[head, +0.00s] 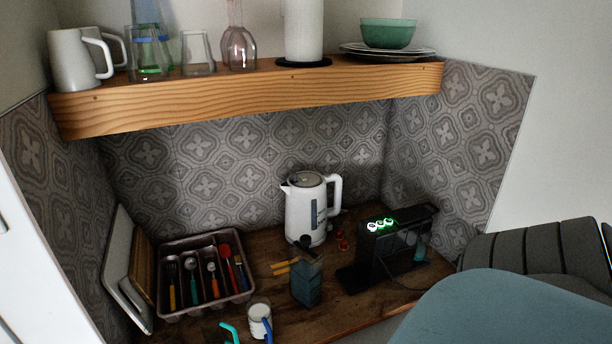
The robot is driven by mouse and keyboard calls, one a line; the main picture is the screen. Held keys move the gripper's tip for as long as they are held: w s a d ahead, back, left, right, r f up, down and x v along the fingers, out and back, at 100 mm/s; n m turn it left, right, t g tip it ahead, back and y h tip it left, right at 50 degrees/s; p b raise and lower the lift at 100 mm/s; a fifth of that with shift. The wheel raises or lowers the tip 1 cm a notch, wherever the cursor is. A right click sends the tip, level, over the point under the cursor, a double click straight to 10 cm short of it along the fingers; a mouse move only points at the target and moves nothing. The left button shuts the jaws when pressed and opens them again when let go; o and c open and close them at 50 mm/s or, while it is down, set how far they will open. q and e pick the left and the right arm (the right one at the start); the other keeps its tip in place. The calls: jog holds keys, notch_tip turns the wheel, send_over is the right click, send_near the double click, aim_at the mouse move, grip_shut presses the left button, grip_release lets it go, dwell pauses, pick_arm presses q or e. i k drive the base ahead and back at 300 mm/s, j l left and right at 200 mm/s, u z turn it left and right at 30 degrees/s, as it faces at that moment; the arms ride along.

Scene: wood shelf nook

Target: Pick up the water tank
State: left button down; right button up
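A clear, box-shaped container with blue-tinted contents, which looks like the water tank (306,289), stands upright on the wooden counter (345,314). It is near the middle of the counter, in front of the white kettle and to the left of the black coffee machine (385,257). A dark piece shows at its top. The machine has lit white and green buttons, and a small teal part shows at its right side. Neither of my grippers is in the head view, and nothing is seen touching the tank.
A white kettle (305,215) stands behind the tank. A cutlery tray (163,277) and a mug (260,317) are to its left. A wooden shelf (240,105) with glasses and dishes overhangs the counter.

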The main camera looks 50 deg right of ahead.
aim_at(306, 270)
jog(key=z, duration=1.65)
